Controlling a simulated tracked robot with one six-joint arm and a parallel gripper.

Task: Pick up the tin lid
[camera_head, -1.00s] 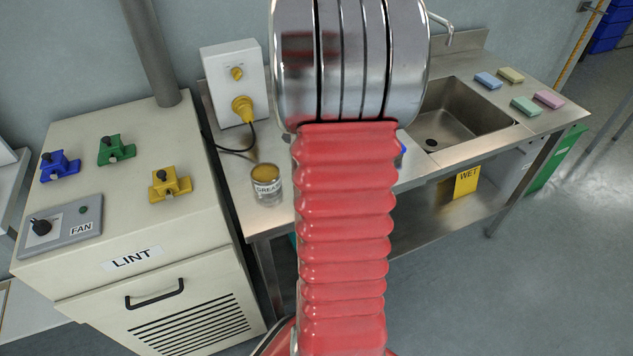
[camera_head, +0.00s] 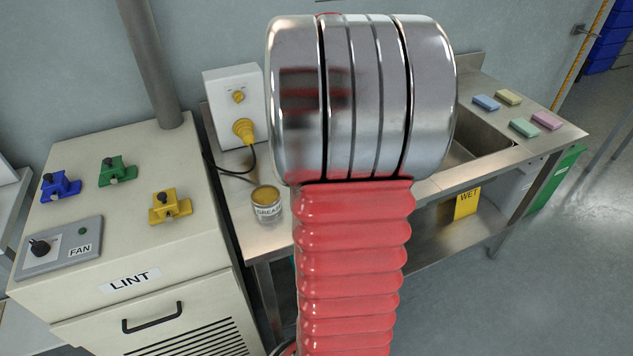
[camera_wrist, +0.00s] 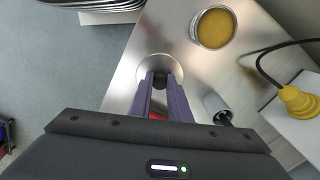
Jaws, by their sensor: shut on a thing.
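The tin lid (camera_wrist: 149,64) is a round shiny metal disc with a dark knob, in the wrist view just beyond my fingertips. My gripper (camera_wrist: 161,80) has its two purple fingers shut on that knob. I cannot tell whether the lid touches the steel bench or is held above it. The open grease tin (camera_wrist: 214,27), full of yellow-brown grease, stands beyond and to the right of the lid. In the head view the tin (camera_head: 268,211) stands on the bench left of my red arm. There the lid and my gripper are hidden behind the arm.
A grey cylinder with a black end (camera_wrist: 215,104) lies right of my fingers. A yellow plug (camera_head: 244,130) and its cable are on the white wall box. The sink (camera_head: 470,150) and several sponges (camera_head: 525,127) are at right, the lint cabinet (camera_head: 110,230) at left.

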